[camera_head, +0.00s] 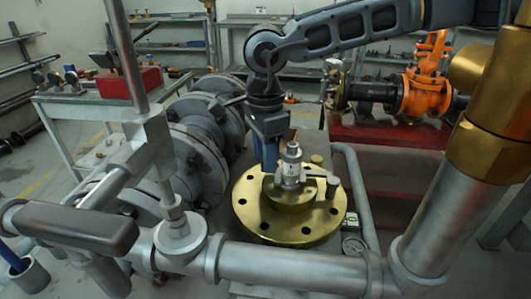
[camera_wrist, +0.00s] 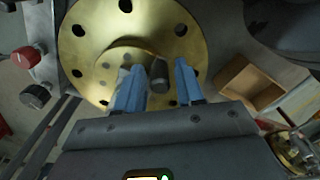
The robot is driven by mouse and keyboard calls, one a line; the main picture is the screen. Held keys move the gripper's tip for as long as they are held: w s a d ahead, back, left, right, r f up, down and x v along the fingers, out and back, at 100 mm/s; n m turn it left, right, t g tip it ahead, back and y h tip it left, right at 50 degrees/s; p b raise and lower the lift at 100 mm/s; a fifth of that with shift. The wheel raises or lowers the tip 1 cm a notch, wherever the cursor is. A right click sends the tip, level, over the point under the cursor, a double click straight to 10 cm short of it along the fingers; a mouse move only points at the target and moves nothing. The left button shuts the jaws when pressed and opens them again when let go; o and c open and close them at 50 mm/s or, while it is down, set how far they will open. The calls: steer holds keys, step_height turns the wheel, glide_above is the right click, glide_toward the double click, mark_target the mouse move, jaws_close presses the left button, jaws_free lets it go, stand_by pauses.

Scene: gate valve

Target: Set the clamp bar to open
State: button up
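The clamp bar appears to be the short grey bar (camera_head: 318,173) on the grey metal fitting (camera_head: 289,165) at the middle of a brass flange (camera_head: 247,207). Its right end carries a small upright piece. My gripper (camera_head: 268,150) is over the far side of the flange in the head view; its fingertips are not clear there. In the wrist view, my gripper (camera_wrist: 160,66) has two blue fingers standing apart. A dark rounded stub (camera_wrist: 161,79) shows between them, with gaps on both sides; I cannot tell whether it is the bar's end. The brass flange (camera_wrist: 88,62) lies beyond the fingers.
A grey pipe with a large lever handle (camera_head: 72,228) crosses the front. A thick pipe with a brass collar (camera_head: 478,150) rises at right. Grey flanged pipes (camera_head: 195,150) stand left of the brass flange.

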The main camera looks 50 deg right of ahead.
jaws_close()
stand_by(0.5)
steer(key=shift+w+d+f+m+b, duration=0.1)
steer(key=shift+w+d+m+b, duration=0.15)
steer(key=shift+d+m+b, duration=0.35)
steer(key=d+m+b, duration=0.2)
steer(key=d+m, duration=0.2)
steer(key=d, duration=0.1)
steer(key=d+m+b, duration=0.3)
steer(key=d+m, duration=0.1)
steer(key=d, duration=0.1)
steer(key=shift+s, duration=0.2)
steer(key=shift+s+d+m+b, duration=0.15)
steer(key=shift+s+d+m, duration=0.15)
steer(key=shift+d+m, duration=0.2)
steer(key=shift+s+d+m+b, duration=0.15)
steer(key=shift+s+d+m, duration=0.1)
steer(key=shift+d+m, duration=0.25)
steer(key=shift+d, duration=0.1)
steer(key=shift+o, duration=1)
jaws_free()
